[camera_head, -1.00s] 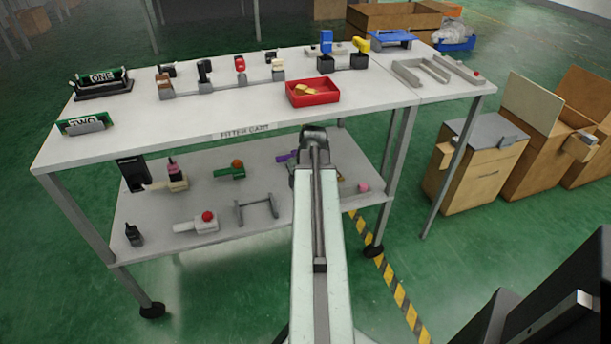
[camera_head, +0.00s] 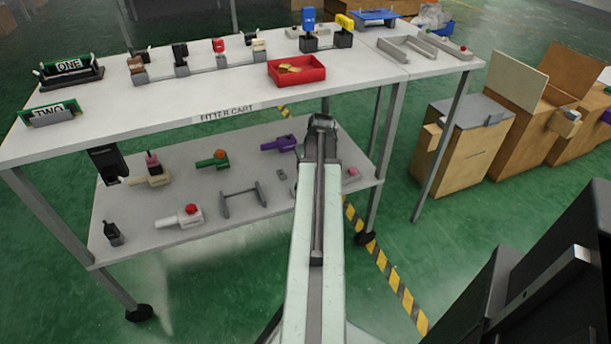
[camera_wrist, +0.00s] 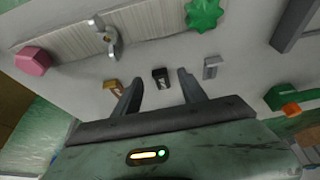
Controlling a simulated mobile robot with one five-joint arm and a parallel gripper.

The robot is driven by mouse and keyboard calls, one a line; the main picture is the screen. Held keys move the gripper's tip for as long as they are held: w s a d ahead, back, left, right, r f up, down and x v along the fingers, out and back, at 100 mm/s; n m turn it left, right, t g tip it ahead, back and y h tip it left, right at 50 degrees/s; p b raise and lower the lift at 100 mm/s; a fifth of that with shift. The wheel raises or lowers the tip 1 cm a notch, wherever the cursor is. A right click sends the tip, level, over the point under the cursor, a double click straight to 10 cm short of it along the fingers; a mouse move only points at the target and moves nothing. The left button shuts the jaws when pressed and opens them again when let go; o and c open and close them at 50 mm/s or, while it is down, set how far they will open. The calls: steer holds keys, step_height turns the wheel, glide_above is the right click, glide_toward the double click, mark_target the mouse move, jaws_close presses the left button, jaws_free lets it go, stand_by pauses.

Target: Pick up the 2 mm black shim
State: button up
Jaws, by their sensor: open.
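A small black block with a pale mark, which looks like the black shim (camera_wrist: 161,72), is on the light grey shelf in the wrist view. My gripper (camera_wrist: 159,80) is open, one finger to each side of the black piece and the fingertips just short of it or level with it. I cannot tell whether they touch it. A brass piece (camera_wrist: 110,86) is left of the left finger and a grey piece (camera_wrist: 211,68) is right of the right finger.
The wrist view shows a pink knob (camera_wrist: 33,61), a metal wing-shaped part (camera_wrist: 104,37), a green star knob (camera_wrist: 203,14) and a green lever with an orange end (camera_wrist: 290,108). The cart's upper shelf (camera_head: 200,95) hangs over the lower shelf (camera_head: 170,235).

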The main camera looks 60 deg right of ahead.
steer(key=shift+b+x, duration=0.4)
steer(key=shift+x, duration=0.7)
steer(key=shift+r, duration=0.15)
jaws_close()
steer(key=shift+r+p, duration=0.1)
steer(key=shift+p, duration=0.2)
